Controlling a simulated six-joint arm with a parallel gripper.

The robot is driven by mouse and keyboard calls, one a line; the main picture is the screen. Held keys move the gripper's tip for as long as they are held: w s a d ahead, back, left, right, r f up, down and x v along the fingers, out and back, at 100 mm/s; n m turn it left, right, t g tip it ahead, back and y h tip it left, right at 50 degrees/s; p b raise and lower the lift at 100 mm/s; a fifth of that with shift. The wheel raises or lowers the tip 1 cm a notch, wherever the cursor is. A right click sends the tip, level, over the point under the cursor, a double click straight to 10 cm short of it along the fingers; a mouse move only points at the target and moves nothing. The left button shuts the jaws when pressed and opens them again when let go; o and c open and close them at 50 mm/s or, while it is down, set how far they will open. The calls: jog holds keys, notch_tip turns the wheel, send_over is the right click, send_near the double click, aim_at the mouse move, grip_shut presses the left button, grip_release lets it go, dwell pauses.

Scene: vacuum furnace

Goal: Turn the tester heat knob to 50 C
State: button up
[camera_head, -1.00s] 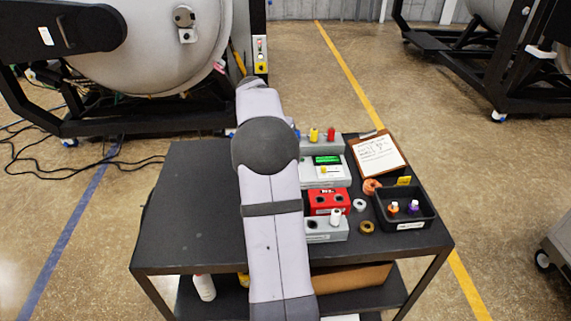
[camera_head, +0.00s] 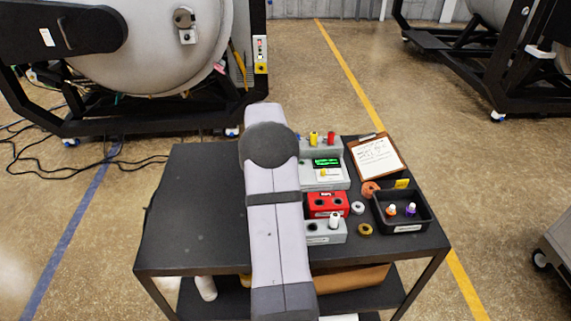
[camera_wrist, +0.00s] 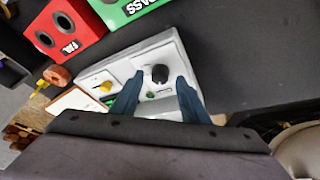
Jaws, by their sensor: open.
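The tester (camera_head: 338,184) is a light grey box with a lit green display (camera_head: 326,161), beside my arm on the cart. In the wrist view, its pale panel (camera_wrist: 135,66) carries a round black knob (camera_wrist: 160,73), a yellow control (camera_wrist: 105,87) and a small green part (camera_wrist: 150,94). My gripper (camera_wrist: 160,80) is open. Its two blue fingers point at the panel, one on each side of the black knob; I cannot tell whether they touch it. In the head view my arm hides the gripper and the black knob. The knob's setting is not readable.
A red block marked FAIL (camera_wrist: 65,28) and a green PASS block (camera_wrist: 122,8) lie near the tester. A black tray (camera_head: 405,228), a clipboard (camera_head: 377,156) and several rings are at the right. The left of the black cart top (camera_head: 190,215) is clear.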

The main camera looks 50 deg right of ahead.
jog(key=shift+d+f, duration=0.25)
jog(key=shift+f, duration=0.3)
grip_shut()
jog(key=shift+s+f+n+b, duration=0.1)
jog(key=shift+n+b, duration=0.35)
jog(key=shift+n, duration=0.15)
jog(key=shift+s+n+t+y, duration=0.15)
jog(key=shift+n+t, duration=0.3)
jog(key=shift+n, duration=0.45)
jog(key=shift+w+n+t+y, duration=0.15)
jog(key=shift+n+t, duration=0.3)
jog(key=shift+n, duration=0.45)
jog(key=shift+s, duration=0.1)
grip_release()
